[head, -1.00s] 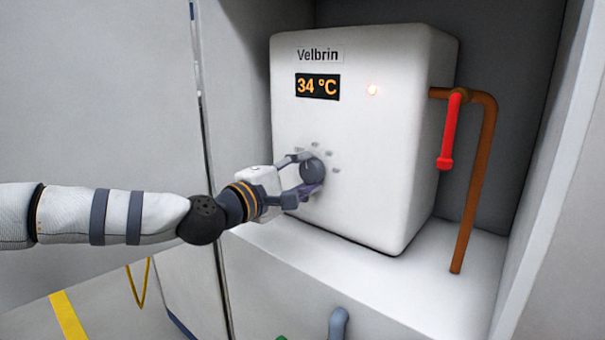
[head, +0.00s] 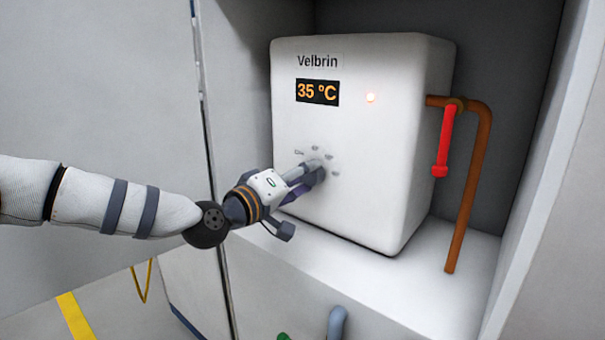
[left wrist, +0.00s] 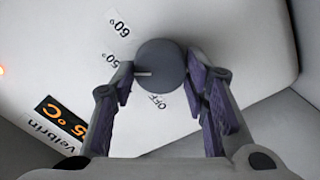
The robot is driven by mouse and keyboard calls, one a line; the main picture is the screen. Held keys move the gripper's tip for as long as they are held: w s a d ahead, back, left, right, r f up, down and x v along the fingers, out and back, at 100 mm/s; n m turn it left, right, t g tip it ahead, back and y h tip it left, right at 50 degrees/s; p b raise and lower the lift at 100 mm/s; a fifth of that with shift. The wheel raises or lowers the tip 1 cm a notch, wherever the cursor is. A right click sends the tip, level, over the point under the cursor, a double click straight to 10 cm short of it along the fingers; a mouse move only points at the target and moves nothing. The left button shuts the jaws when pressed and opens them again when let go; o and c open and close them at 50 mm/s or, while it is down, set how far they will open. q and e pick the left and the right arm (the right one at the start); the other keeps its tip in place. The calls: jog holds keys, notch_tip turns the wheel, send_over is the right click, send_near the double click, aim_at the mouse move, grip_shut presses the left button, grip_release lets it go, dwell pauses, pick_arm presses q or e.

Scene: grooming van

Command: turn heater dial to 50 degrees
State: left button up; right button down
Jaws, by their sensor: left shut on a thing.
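The white heater (head: 350,200) stands in an alcove, with a display (head: 317,92) reading 35 °C and a lit lamp (head: 370,97). My left gripper (head: 312,172) is at the heater's front face, shut on the dial, which it mostly hides in the head view. In the left wrist view the dark round dial (left wrist: 160,66) sits between the two fingers (left wrist: 167,95). The dial's pale pointer line lies between the OFF mark (left wrist: 158,101) and the 50° mark (left wrist: 113,61), near the 50° mark. A 60° mark (left wrist: 122,29) lies beyond. My right gripper is not in view.
A copper pipe (head: 474,190) with a red lever (head: 443,142) runs down the heater's right side. Alcove walls close in on both sides. The shelf (head: 450,235) in front of the heater is bare.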

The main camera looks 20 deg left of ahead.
pick_arm(q)
jog(key=shift+m, duration=0.4)
jog(key=o, duration=1.1)
jog(key=shift+o, duration=0.2)
jog(key=shift+s, duration=0.1)
jog(key=v, duration=1.1)
jog(key=shift+s+a, duration=0.15)
jog(key=shift+s, duration=0.25)
